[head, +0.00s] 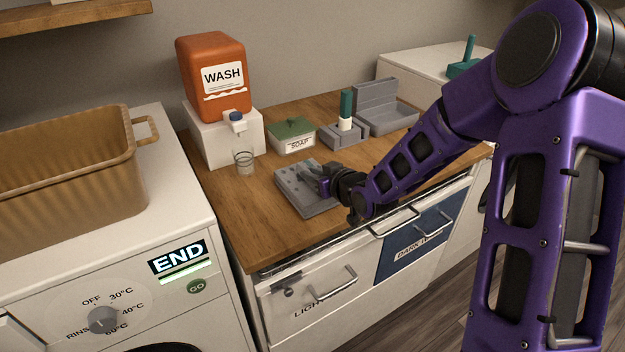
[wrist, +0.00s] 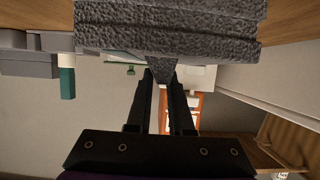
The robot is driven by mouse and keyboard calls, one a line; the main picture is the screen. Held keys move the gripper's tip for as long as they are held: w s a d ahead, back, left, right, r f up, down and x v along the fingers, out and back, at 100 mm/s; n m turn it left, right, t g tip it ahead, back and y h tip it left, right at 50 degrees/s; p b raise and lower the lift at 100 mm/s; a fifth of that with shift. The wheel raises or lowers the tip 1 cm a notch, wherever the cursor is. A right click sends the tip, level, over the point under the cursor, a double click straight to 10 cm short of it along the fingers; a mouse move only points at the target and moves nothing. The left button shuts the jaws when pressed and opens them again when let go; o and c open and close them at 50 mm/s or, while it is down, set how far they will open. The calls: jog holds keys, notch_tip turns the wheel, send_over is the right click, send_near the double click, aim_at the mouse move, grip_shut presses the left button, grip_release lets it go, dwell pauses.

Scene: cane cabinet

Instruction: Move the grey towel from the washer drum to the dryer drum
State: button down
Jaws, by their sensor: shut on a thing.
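My gripper (head: 318,180) is low over the wooden counter. In the wrist view its fingers (wrist: 160,78) are shut on a pinched peak of the grey towel (wrist: 170,35), which looks thick, rough and folded in layers. In the head view a flat grey slab with dark spots (head: 292,190) lies on the counter at the gripper; I cannot tell if it is the towel. The washer (head: 60,290) at the left shows END on its display; only the dark top edge of its door shows. A white machine (head: 425,68) at the right may be the dryer; no drum shows.
A tan basket (head: 70,170) stands on the washer. On the counter (head: 240,215) are an orange WASH dispenser (head: 210,80), a glass (head: 244,160), a SOAP box (head: 292,136) and grey holders (head: 385,115). Drawers (head: 320,292) lie below. Counter space in front of the glass is clear.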

jog(key=shift+f, duration=0.6)
jog(key=shift+f, duration=0.2)
jog(key=c, duration=0.8)
grip_release()
jog(key=shift+r, duration=0.1)
jog(key=shift+r, duration=0.2)
jog(key=p+v, duration=0.1)
jog(key=v, duration=1.1)
jog(key=shift+f, duration=0.15)
